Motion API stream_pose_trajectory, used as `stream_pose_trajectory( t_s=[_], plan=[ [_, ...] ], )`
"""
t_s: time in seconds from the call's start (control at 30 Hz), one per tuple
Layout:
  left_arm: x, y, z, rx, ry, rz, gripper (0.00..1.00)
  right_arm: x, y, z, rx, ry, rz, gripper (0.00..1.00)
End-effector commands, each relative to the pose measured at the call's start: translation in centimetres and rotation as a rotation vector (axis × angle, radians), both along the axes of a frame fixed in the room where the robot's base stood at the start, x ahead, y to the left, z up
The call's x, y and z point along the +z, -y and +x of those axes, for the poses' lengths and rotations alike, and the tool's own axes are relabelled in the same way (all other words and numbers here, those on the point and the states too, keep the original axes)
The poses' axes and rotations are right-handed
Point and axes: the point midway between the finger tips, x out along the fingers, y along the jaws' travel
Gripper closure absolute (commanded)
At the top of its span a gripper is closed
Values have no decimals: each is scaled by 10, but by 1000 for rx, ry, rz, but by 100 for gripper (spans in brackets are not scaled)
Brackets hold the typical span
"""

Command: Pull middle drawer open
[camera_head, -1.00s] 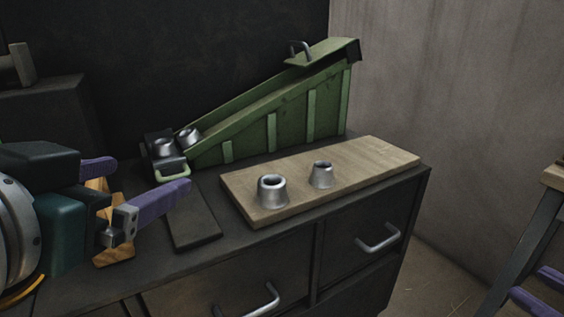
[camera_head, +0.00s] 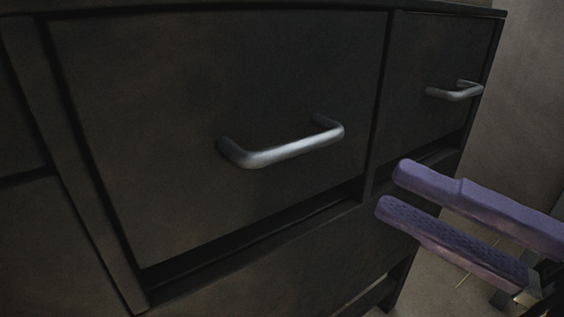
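A dark drawer front (camera_head: 210,80) fills the middle of the head view, with a silver bar handle (camera_head: 283,149) across it. The drawer looks closed. My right gripper (camera_head: 390,190) comes in from the right, below and to the right of this handle and apart from it. Its two purple fingers are spread with nothing between them. My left gripper is out of view.
A second dark drawer front (camera_head: 430,60) with a smaller silver handle (camera_head: 456,92) is to the right. Another dark panel lies at the left edge. Open floor (camera_head: 435,265) and a pale wall (camera_head: 525,110) show at the right.

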Motion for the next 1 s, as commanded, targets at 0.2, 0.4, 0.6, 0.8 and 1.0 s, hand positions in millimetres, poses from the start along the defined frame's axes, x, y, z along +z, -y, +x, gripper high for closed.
stream_pose_trajectory(
  t_s=[0.2, 0.4, 0.6, 0.8, 1.0],
  plan=[
    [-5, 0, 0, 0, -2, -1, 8, 5, -22, 12, 10, 10, 0, 73],
    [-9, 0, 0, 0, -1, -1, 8, 12, -55, 32, 9, 9, 1, 73],
    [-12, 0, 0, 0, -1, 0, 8, 17, -77, 46, 8, 4, 0, 73],
    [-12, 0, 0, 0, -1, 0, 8, 18, -84, 49, 7, 3, 0, 73],
    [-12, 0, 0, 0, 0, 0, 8, 18, -83, 49, 7, 3, 0, 76]
  ],
)
